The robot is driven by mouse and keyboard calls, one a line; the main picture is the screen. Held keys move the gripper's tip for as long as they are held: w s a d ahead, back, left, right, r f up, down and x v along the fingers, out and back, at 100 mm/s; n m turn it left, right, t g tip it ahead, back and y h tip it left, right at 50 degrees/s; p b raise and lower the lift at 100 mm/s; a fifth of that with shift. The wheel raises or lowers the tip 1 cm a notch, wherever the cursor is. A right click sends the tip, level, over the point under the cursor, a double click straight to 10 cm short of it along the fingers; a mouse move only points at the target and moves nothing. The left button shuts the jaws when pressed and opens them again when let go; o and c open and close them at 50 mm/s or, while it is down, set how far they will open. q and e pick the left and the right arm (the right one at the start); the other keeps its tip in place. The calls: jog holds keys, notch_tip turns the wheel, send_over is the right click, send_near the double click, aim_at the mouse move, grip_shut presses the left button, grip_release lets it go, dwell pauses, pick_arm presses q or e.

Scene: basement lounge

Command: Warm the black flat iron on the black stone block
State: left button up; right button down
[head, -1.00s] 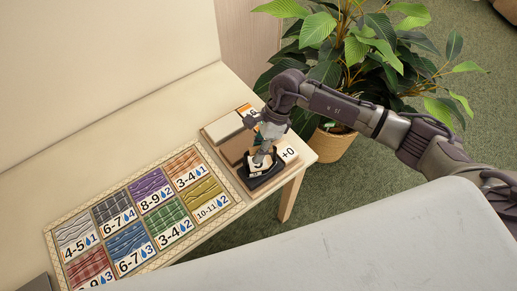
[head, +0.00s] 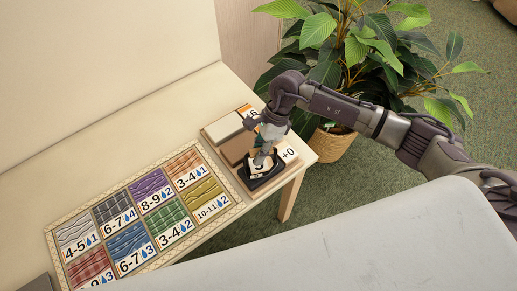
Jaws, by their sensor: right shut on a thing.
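My right gripper (head: 262,154) points down at the right end of the light table and is shut on the black flat iron (head: 271,168). The iron carries a pale plate with a dark number, partly covered by the fingers. A dark shape under and around it looks like the black stone block (head: 256,184), on a wooden board next to a "+0" label. The iron seems to be at the block, but I cannot tell for sure whether they touch. My left gripper is not in view.
White (head: 222,128) and brown (head: 236,149) blocks stand behind on the board. A patterned mat (head: 236,208) with several coloured, numbered fabric squares lies to the left on the table (head: 120,133). A potted plant (head: 333,146) stands beyond the table's right end. A grey surface fills the lower right.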

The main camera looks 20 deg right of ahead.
jog(key=shift+w+r+p, duration=0.2)
jog(key=shift+r+p, duration=1.1)
jog(key=shift+r, duration=1.65)
